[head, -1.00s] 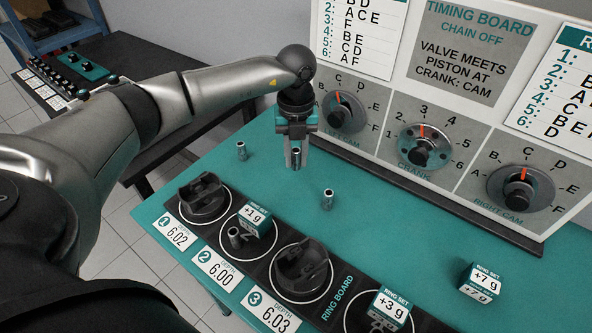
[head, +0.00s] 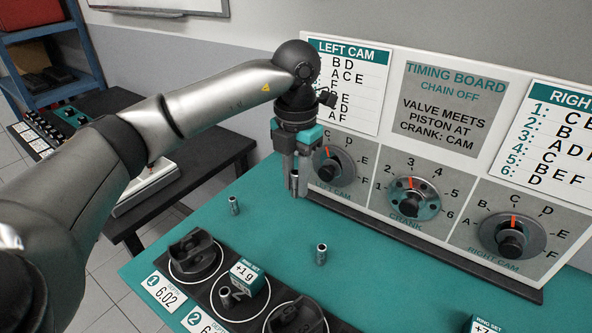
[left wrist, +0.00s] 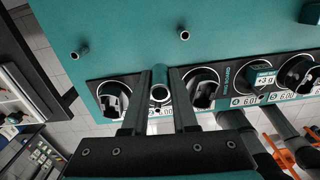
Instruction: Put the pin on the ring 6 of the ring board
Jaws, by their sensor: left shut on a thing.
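My left gripper (head: 294,188) is shut on a small grey metal pin (head: 295,183), held upright above the teal table. In the left wrist view the pin (left wrist: 159,92) is between the two fingers. Two similar pins stand on the table, one at left (head: 233,204) and one in the middle (head: 321,253). Another pin (head: 226,296) stands at ring 2 of the ring board (head: 208,291). Rings 1 to 3 show in the head view. The wrist view shows the board out to place 5; ring 6 is not seen. My right gripper is not in view.
Dark pistons stand on ring 1 (head: 195,256) and ring 3 (head: 296,318). The table's middle right is clear.

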